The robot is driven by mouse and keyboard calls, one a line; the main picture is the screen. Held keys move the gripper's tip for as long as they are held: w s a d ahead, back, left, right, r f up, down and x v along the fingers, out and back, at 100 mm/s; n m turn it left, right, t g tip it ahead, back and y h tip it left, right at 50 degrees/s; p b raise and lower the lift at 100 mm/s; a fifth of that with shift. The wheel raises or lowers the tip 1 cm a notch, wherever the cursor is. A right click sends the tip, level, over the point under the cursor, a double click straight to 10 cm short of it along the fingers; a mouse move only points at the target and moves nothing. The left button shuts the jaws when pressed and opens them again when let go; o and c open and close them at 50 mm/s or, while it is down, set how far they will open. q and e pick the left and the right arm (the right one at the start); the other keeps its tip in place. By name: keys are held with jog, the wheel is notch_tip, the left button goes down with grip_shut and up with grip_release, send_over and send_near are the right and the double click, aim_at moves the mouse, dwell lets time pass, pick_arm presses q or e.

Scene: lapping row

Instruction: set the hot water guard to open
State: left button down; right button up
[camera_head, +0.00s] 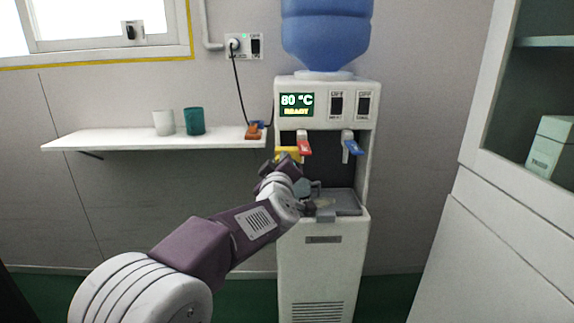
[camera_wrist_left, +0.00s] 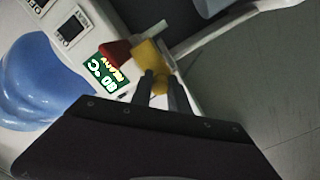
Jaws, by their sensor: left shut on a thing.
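The white water dispenser (camera_head: 324,258) stands against the wall with a blue bottle on top. Its hot water guard is a small yellow piece (camera_head: 288,151) just left of the red hot tap lever (camera_head: 304,146). My left gripper (camera_head: 286,161) is at the guard, and its arm hides part of it. In the left wrist view, the two dark fingers (camera_wrist_left: 161,90) are shut on the yellow guard (camera_wrist_left: 149,54), with a rounded yellow part between them. The red lever (camera_wrist_left: 115,52) lies close beside the guard there. My right gripper does not show.
The dispenser's display (camera_head: 296,104) reads 80 °C and READY. A blue tap lever (camera_head: 350,144) is on the right, above a drip tray (camera_head: 345,205). A shelf (camera_head: 100,138) with two cups is at left; a cabinet (camera_head: 500,200) stands at right.

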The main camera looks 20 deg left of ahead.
pick_arm(q)
jog(key=shift+s+a, duration=0.15)
jog(key=shift+a, duration=0.35)
jog(key=shift+s+a, duration=0.15)
jog(key=shift+a, duration=0.35)
jog(key=c, duration=1.5)
grip_release()
jog(key=shift+c, duration=0.2)
jog(key=shift+a, duration=0.15)
jog(key=p+v, duration=0.2)
jog(key=v, duration=0.7)
jog(key=shift+p, duration=0.4)
